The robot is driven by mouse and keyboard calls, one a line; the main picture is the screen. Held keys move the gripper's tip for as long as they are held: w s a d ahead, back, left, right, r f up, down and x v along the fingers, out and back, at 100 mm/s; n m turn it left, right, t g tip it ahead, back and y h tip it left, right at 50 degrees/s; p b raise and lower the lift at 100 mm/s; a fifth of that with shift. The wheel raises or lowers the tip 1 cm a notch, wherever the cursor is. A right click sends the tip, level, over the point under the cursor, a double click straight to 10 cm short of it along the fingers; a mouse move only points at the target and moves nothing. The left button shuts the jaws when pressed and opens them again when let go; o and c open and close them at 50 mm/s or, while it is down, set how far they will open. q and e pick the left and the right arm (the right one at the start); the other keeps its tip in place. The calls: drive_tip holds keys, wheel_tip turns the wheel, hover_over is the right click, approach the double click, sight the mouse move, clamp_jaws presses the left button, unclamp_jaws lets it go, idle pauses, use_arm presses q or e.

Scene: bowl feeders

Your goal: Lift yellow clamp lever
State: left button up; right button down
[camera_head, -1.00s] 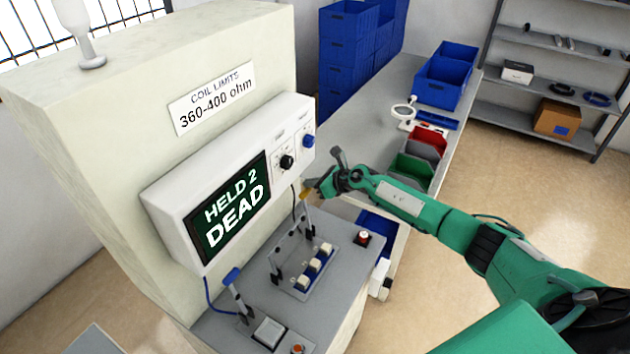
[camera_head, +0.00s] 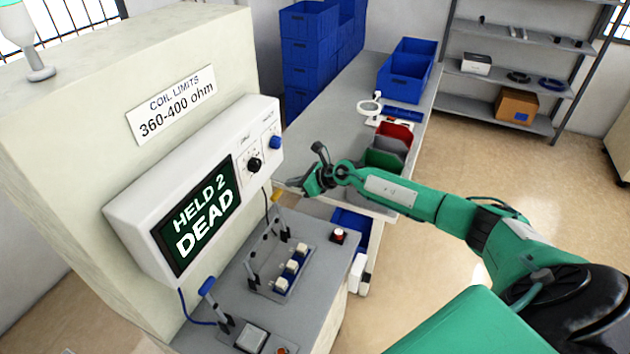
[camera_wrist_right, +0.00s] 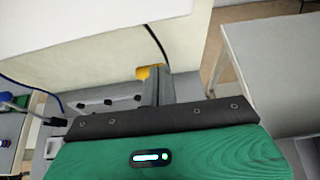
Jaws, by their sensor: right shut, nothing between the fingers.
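The yellow clamp lever (camera_head: 279,196) stands raised at the back of the grey bench, below the white meter box. Its yellow handle is small and partly hidden near my gripper. My right gripper (camera_head: 292,183) is shut and empty, just above and to the right of the handle. My left gripper is not in view.
The meter box (camera_head: 195,190) reads "HELD 2 DEAD". A blue-handled lever (camera_head: 208,287) stands at the front left of the bench. A holder with several white-topped coils (camera_head: 285,272) and a red button (camera_head: 338,236) are nearby. Red and green bins (camera_head: 392,140) lie behind my right arm.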

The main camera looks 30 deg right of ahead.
drive_tip(key=b+v, duration=0.2)
drive_tip(key=v, duration=0.6)
drive_tip(key=shift+s+d+r, duration=0.15)
drive_tip(key=shift+s+r, duration=0.05)
drive_tip(key=shift+s, duration=0.1)
